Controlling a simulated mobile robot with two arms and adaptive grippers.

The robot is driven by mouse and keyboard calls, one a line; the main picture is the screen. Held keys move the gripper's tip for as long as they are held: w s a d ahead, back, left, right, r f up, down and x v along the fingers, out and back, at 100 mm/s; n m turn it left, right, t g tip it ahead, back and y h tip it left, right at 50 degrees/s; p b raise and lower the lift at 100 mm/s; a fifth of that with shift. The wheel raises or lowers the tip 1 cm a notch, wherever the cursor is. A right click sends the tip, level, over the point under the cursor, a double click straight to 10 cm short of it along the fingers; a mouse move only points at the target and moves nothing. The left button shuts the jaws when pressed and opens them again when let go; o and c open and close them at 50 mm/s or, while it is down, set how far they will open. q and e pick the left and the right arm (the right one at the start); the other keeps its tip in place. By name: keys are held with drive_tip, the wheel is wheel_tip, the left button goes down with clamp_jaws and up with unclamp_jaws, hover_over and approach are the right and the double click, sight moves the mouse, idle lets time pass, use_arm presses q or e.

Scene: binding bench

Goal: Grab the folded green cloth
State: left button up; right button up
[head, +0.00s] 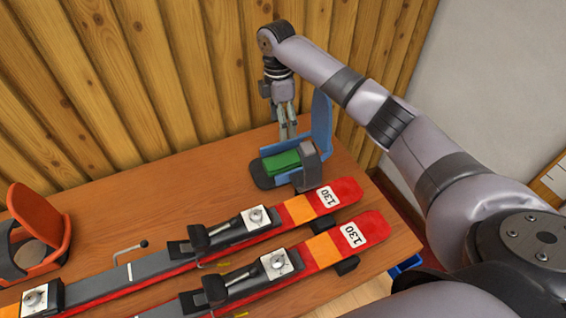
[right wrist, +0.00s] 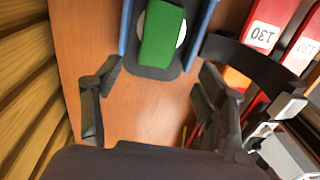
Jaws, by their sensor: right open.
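The folded green cloth (head: 283,162) lies in a blue binding (head: 322,122) with a tall back, at the far right of the bench. In the right wrist view the cloth (right wrist: 162,35) lies on the dark base between the blue side walls, partly over a white disc. My right gripper (head: 288,132) points down just behind the cloth in the head view. In the right wrist view its fingers (right wrist: 160,72) are spread and empty, with the cloth beyond the fingertips. The gripper does not touch the cloth. My left gripper is not in view.
Two red skis (head: 330,248) labelled 130, with metal bindings, lie across the front of the wooden bench (head: 150,200). An orange binding (head: 40,230) stands at the left. A plank wall (head: 150,80) closes the back. The bench between orange and blue bindings is mostly clear.

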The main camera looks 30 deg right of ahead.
sight(283, 160)
drive_tip(key=f, duration=0.8)
drive_tip(key=s+f, duration=0.1)
drive_tip(key=f, duration=0.4)
drive_tip(key=shift+s+f+p, duration=0.1)
drive_tip(key=shift+p, duration=0.3)
drive_tip(key=shift+c, duration=0.6)
drive_tip(key=c, duration=0.7)
